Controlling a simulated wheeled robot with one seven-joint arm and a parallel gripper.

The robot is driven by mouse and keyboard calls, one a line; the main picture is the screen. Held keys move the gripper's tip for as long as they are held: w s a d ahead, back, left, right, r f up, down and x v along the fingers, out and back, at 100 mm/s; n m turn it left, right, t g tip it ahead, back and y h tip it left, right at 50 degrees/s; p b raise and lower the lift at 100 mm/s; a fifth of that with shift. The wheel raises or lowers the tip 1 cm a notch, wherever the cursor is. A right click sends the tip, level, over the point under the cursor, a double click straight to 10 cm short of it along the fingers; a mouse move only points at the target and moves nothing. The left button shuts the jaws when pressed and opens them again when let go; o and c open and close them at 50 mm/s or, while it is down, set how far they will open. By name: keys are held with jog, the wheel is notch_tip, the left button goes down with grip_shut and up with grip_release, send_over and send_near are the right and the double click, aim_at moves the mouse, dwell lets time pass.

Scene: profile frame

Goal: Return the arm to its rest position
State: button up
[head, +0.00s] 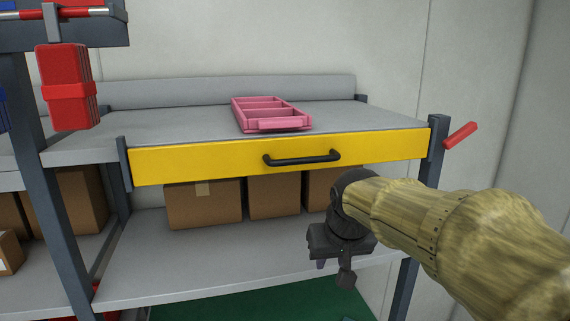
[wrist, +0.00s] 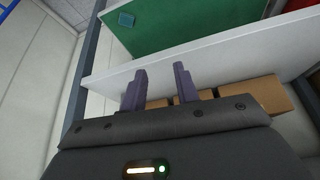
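My arm reaches in from the right of the head view and ends in my dark gripper (head: 334,272), in front of the shelf below the yellow drawer (head: 220,160). In the wrist view my gripper's two purple-grey fingers (wrist: 160,90) stand apart with nothing between them. The gripper is open and empty. In the head view the fingers are mostly hidden behind the gripper body. The drawer's black handle (head: 301,159) is above and left of the gripper, apart from it.
A pink divided tray (head: 277,125) sits on the grey worktop (head: 190,125). Cardboard boxes (head: 204,203) stand on the lower shelf (head: 200,248). Red bins (head: 66,88) hang at upper left. A dark post with a red lever (head: 461,135) stands near my arm.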

jog(key=s+d+f+g, duration=0.1)
jog(key=s+d+f, duration=0.1)
jog(key=s+f, duration=0.2)
jog(key=s+d+f+m+g+b, duration=0.1)
jog(key=s+f, duration=0.3)
jog(key=f, duration=0.7)
jog(key=s+d+f, duration=0.3)
jog(key=s+f, duration=0.1)
jog(key=f, duration=0.3)
jog(key=shift+f+g+h+b, duration=0.2)
jog(key=shift+g+h+b, duration=0.1)
jog(key=shift+g+b, duration=0.1)
jog(key=shift+d, duration=0.15)
jog(key=shift+o, duration=0.3)
jog(key=shift+s, duration=0.15)
